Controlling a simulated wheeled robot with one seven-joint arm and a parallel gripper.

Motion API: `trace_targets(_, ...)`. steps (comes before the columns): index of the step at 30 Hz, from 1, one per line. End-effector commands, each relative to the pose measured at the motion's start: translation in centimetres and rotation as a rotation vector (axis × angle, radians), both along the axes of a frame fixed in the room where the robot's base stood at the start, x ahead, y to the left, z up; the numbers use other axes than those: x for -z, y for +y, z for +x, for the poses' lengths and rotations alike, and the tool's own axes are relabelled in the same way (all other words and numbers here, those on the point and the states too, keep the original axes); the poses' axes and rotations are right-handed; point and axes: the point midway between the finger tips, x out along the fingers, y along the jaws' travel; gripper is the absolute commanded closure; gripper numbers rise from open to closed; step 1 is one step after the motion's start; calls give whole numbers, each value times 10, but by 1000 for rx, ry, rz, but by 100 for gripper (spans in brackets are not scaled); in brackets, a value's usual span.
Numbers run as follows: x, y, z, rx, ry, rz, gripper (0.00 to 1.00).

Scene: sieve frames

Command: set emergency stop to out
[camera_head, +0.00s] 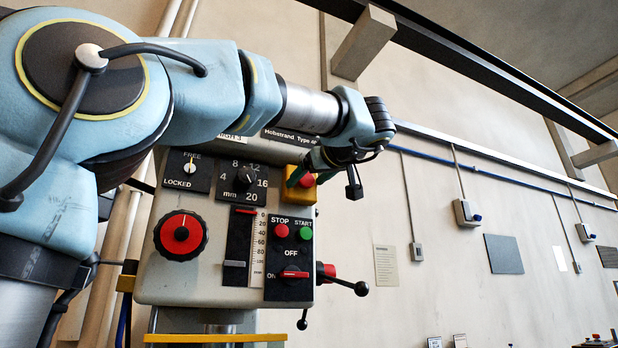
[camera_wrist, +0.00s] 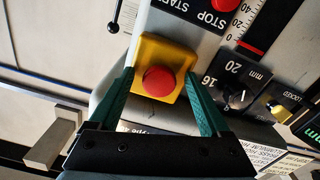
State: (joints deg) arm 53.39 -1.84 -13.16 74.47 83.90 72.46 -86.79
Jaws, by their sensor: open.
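The emergency stop is a red mushroom button (camera_wrist: 158,82) on a yellow box (camera_wrist: 172,46), facing the wrist camera. In the head view the red button (camera_head: 307,180) sits at the upper right of the machine's panel, partly covered by a finger. My gripper (camera_wrist: 160,76) is open, with one teal finger on each side of the yellow box and the button between them. I cannot tell whether the fingers touch the box. Both fingers appear clear of the button. My gripper also shows in the head view (camera_head: 306,172). Whether the button is in or out is not clear.
The grey machine panel (camera_head: 222,285) carries a large red knob (camera_head: 181,234), a depth dial (camera_head: 245,178), a slider (camera_head: 236,264), red STOP (camera_head: 281,231) and green START (camera_head: 305,233) buttons and a red switch (camera_head: 295,274). A black-knobbed lever (camera_head: 345,286) projects right. Open space lies right.

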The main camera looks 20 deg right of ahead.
Motion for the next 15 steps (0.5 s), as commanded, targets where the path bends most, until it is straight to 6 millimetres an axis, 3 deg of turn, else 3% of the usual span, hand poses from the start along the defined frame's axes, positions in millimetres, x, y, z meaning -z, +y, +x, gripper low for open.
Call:
trace_targets(2, 0, 0, 0, 0, 0, 0, 19)
trace_targets(15, 0, 0, 0, 0, 0, 0, 68)
